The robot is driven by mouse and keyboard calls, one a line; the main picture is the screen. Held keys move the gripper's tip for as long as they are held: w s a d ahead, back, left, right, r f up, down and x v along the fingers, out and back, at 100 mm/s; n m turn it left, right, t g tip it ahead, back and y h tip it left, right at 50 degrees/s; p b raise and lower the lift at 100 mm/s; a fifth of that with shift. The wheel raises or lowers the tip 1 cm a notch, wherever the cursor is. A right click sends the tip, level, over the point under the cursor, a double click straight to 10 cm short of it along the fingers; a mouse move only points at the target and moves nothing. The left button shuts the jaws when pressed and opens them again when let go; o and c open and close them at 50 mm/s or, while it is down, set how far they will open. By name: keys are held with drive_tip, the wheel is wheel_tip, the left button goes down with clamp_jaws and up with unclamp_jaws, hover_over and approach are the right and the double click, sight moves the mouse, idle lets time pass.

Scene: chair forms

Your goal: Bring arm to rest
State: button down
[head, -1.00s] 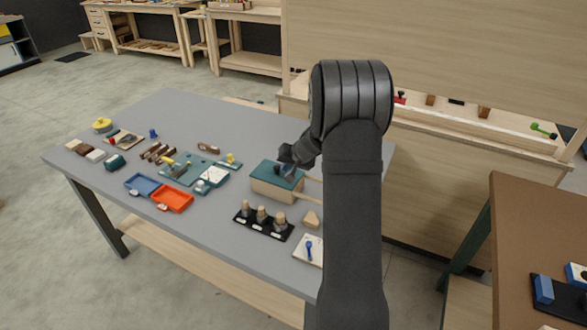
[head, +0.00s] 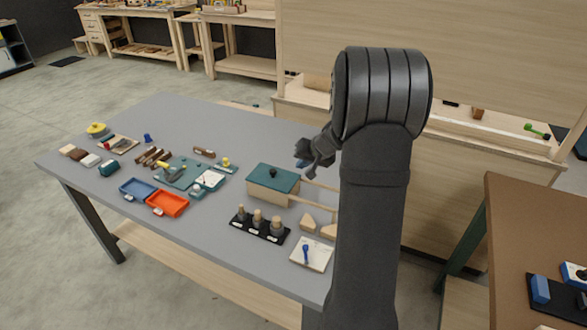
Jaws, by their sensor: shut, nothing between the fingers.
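My gripper (head: 303,155) is shut and empty in the head view. It hangs in the air near the table's far right side, to the right of and above a wooden box (head: 268,196) with a teal lid. A dark knob (head: 273,172) shows on the lid, and the gripper looks apart from it. My arm rises at the right of the view and hides part of the table's right end.
The grey table (head: 190,112) carries a blue tray (head: 138,188), an orange tray (head: 167,204), a black holder (head: 246,228) with several pegs, wooden wedges (head: 308,222) and a white board (head: 312,254). A brown table (head: 540,225) stands at the right. The grey table's back is clear.

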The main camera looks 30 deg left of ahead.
drive_tip(key=v, duration=0.3)
drive_tip(key=shift+d+r, duration=0.2)
approach(278, 175)
drive_tip(key=f, duration=0.1)
drive_tip(key=w+f, duration=0.2)
drive_tip(key=shift+d+f, duration=0.15)
drive_tip(key=shift+d, duration=0.25)
drive_tip(key=shift+s+a+f, duration=0.1)
drive_tip(key=shift+a, duration=0.45)
drive_tip(key=shift+s+a+f, duration=0.15)
drive_tip(key=shift+a, duration=0.4)
drive_tip(key=shift+s+a, duration=0.2)
drive_tip(key=shift+a, duration=0.55)
